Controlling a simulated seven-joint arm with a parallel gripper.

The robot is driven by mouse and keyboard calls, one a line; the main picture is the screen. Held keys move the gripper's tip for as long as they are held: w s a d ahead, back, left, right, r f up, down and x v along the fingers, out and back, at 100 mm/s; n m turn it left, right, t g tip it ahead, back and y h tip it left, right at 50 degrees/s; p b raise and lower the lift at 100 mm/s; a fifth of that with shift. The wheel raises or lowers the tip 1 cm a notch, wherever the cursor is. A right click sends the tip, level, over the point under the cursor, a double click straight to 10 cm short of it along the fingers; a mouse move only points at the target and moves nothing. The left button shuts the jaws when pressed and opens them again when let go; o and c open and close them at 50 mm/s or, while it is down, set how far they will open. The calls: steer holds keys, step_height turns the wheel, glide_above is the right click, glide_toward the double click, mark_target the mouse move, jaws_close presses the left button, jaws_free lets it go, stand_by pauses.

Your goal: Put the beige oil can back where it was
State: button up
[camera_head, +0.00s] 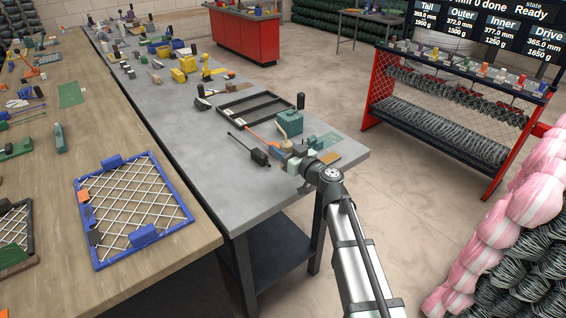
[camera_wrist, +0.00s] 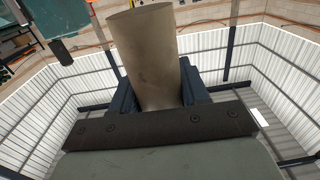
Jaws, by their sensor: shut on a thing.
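The beige oil can shows in the wrist view as a plain brownish-beige cylinder (camera_wrist: 147,60) between the dark fingers of my gripper (camera_wrist: 158,92). The fingers are shut on it, one on each side. In the head view my gripper (camera_head: 292,151) is over the near right end of the grey bench (camera_head: 215,150). There a small beige shape (camera_head: 281,130) shows just past the fingers, in front of a teal box (camera_head: 291,121); it looks like part of the can. The can's base is hidden, so I cannot tell whether it touches the bench.
A black-handled tool (camera_head: 259,157) and an orange-handled tool (camera_head: 258,138) lie left of my gripper. A black frame (camera_head: 262,112) lies behind. Bare bench lies further left.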

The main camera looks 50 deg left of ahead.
steer(key=shift+f, duration=2.4)
steer(key=shift+f, duration=0.15)
steer(key=o, duration=1.2)
steer(key=shift+c, duration=0.2)
steer(key=shift+d, duration=0.1)
